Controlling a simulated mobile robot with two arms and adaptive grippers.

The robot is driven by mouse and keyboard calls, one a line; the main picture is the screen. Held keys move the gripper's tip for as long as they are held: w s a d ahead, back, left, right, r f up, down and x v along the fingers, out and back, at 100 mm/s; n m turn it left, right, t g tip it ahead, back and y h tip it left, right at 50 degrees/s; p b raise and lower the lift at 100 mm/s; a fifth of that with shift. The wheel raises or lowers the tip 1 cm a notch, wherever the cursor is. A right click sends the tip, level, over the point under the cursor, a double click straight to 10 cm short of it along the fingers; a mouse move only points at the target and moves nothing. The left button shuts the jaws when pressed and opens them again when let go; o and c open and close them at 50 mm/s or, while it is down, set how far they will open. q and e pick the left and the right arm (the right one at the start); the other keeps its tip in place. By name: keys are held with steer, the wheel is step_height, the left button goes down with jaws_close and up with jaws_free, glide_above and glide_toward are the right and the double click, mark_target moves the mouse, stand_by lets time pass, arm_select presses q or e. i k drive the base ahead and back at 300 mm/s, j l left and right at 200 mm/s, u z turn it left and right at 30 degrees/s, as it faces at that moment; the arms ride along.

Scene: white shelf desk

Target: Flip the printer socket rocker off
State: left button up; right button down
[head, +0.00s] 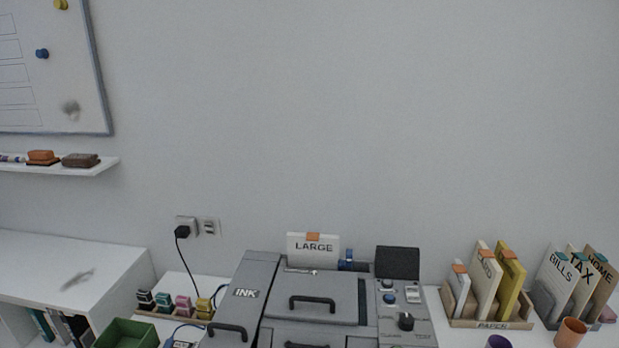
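The wall socket (186,226) is a pale plate on the wall, left of the printer, with a black plug (182,232) in it and a cable running down. A small rocker switch plate (209,227) sits just right of the socket. Its rocker position is too small to tell. The grey printer (262,272) stands below and to the right, with an INK cover, handles and a control panel with a black knob. Neither of my grippers shows in the head view.
Ink bottles (183,306) stand below the socket, near a green tray (127,334). A white shelf unit (62,262) is at left. A paper holder (489,322) and file folders (573,285) stand at right. The wall around the socket is clear.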

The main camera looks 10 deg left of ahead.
mark_target(209, 227)
steer(key=i+j+z, duration=0.2)
steer(key=j, duration=0.45)
steer(key=j+z, duration=0.2)
steer(key=j, duration=0.45)
steer(key=k, duration=0.05)
